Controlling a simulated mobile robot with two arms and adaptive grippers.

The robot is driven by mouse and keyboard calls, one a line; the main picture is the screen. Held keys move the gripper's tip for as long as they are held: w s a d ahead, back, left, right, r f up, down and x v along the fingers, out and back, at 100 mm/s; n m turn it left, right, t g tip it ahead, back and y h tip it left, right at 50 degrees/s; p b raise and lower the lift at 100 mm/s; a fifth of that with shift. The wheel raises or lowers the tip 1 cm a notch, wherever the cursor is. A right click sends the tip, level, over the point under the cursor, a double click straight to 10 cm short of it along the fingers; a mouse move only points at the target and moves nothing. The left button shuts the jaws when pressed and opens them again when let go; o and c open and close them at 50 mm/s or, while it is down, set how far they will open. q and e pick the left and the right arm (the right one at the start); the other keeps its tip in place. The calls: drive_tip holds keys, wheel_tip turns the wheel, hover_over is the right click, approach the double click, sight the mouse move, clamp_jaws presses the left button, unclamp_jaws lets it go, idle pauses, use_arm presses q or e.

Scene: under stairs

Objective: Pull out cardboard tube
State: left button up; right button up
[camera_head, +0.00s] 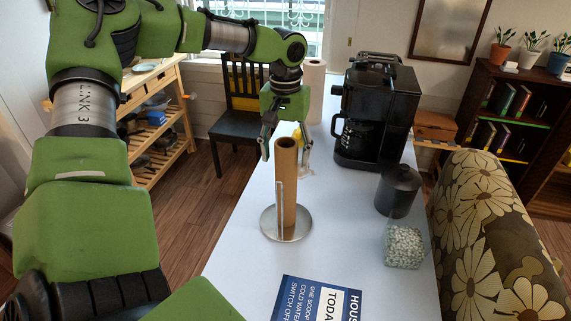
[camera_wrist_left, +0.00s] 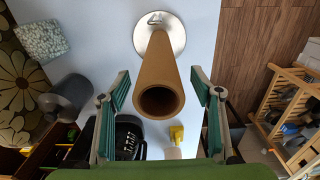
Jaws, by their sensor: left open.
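The brown cardboard tube (camera_head: 286,180) stands upright on a round metal holder (camera_head: 270,223) with a thin side rod, on the white table. In the left wrist view the tube (camera_wrist_left: 160,75) points its hollow open end toward the camera, and the holder's metal base (camera_wrist_left: 174,28) shows beyond it. My left gripper (camera_head: 286,155) is open, above and just behind the tube's top in the head view. In the left wrist view its fingers (camera_wrist_left: 160,92) are spread to either side of the tube, with gaps on both sides. My right gripper is not in view.
A black coffee machine (camera_head: 375,112), a dark canister (camera_head: 397,190) and a glass jar of pale beads (camera_head: 403,246) stand right of the holder. A blue sign (camera_head: 318,300) lies in front. A paper towel roll (camera_head: 314,88) stands behind. A floral armchair (camera_head: 485,235) is at right.

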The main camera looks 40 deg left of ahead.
sight(286, 170)
use_arm(q)
drive_tip(key=f, duration=0.4)
drive_tip(key=shift+w+f+p, duration=0.15)
drive_tip(key=shift+w+p, duration=0.15)
drive_tip(key=shift+p, duration=0.1)
drive_tip(key=shift+s+f, duration=0.15)
drive_tip(key=shift+f, duration=0.4)
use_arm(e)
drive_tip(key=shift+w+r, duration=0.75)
use_arm(q)
drive_tip(key=c, duration=0.9)
drive_tip(key=shift+c, duration=1.4)
drive_tip(key=shift+o, duration=1.4)
clamp_jaws()
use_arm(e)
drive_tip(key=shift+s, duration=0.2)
